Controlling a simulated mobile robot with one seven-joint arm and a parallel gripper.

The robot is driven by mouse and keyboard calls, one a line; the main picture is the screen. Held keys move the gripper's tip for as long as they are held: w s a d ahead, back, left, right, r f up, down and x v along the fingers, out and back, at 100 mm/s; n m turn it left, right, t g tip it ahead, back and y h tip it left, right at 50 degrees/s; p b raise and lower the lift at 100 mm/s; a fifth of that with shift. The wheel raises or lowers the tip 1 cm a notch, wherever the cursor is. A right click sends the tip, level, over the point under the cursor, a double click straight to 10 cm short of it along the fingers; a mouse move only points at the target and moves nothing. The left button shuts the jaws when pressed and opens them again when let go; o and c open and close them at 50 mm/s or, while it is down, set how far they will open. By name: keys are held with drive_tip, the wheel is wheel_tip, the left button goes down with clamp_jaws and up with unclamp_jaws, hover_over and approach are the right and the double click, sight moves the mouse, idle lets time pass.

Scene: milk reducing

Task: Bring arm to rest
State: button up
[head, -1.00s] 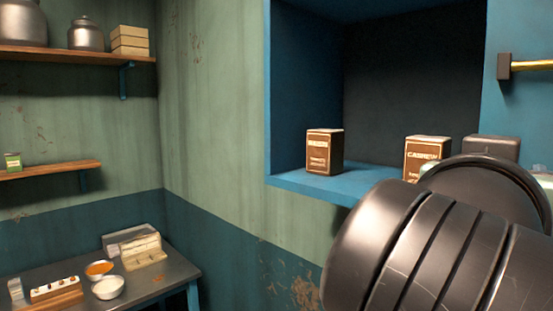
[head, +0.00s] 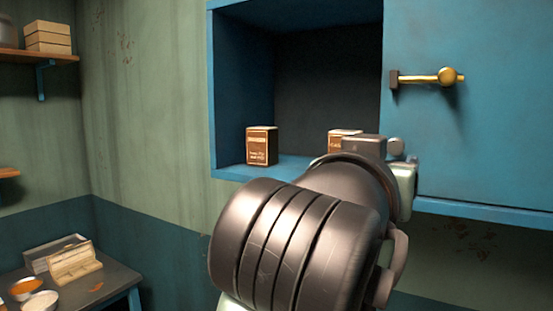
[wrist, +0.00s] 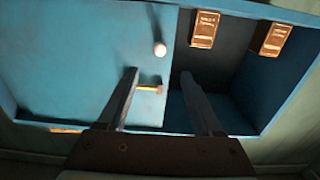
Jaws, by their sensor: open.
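My gripper (wrist: 158,76) shows in the wrist view with its two fingers apart and nothing between them. It faces the open blue cabinet and its door, with the gold handle (wrist: 148,88) showing between the fingers. I cannot tell the distance to the handle. In the head view my dark, rounded arm links fill the lower middle, and the gripper fingers are hidden there.
The blue cabinet (head: 228,100) is open at the left and holds a brown box (head: 262,146) and a second brown box (head: 342,136) partly behind my arm. The blue door (head: 490,150) has a gold handle (head: 440,77). A table (head: 112,282) with bowls stands lower left.

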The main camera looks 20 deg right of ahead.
drive_tip(key=shift+s, duration=0.1)
drive_tip(key=s+a+n+t+y+b, duration=0.2)
drive_tip(key=a+n+t+y, duration=0.3)
drive_tip(key=a, duration=0.8)
drive_tip(key=s+a+r+n+t+y+b, duration=0.1)
drive_tip(key=s+a+n+t+y+b, duration=0.2)
drive_tip(key=a+t+y, duration=0.6)
drive_tip(key=a+n+t+b, duration=0.1)
drive_tip(key=a+n+t, duration=0.1)
drive_tip(key=a, duration=0.2)
drive_tip(key=shift+s+a, duration=0.15)
